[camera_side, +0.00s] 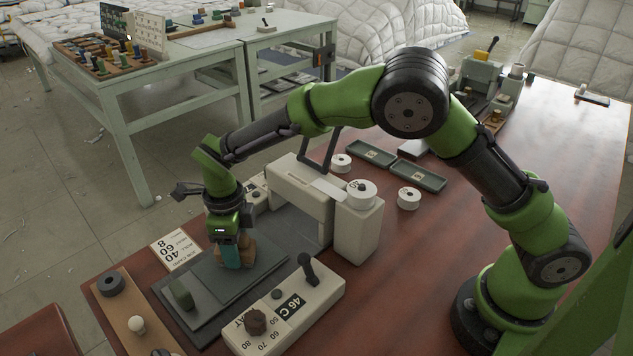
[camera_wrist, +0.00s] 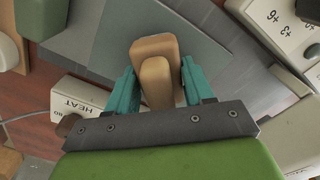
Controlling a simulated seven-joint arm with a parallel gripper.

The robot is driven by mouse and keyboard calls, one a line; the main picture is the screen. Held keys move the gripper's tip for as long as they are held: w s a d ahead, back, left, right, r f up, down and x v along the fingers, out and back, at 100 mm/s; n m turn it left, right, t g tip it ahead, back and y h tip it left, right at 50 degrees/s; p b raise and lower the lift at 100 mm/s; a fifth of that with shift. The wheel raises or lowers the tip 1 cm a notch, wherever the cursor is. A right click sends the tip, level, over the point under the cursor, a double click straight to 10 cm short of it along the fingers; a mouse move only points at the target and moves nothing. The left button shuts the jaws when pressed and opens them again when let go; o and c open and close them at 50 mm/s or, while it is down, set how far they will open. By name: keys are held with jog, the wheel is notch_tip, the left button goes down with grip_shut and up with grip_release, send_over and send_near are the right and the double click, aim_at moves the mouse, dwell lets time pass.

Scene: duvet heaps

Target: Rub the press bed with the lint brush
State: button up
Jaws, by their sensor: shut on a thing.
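The lint brush, a tan wooden block with a raised grip (camera_side: 249,250), is between my gripper's teal fingers. It also shows in the wrist view, where the brush (camera_wrist: 155,48) stands out beyond the fingertips. My gripper (camera_side: 231,256) points down and is shut on the brush's grip; the wrist view shows a finger on each side of it (camera_wrist: 158,76). The press bed (camera_side: 211,286) is a flat dark grey-green plate beneath the brush, and it fills much of the upper wrist view (camera_wrist: 125,30). The brush's underside is hidden, so I cannot tell whether it touches the bed.
The cream press frame (camera_side: 300,185) stands behind the bed, close to my wrist. A control box (camera_side: 290,310) with a knob and lever lies in front. A dark green block (camera_side: 181,294) sits at the bed's left end. Bare red tabletop lies to the right.

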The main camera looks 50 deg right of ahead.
jog(key=shift+s, duration=0.85)
jog(key=shift+w, duration=1.65)
jog(key=shift+w+r, duration=0.1)
jog(key=shift+r, duration=4)
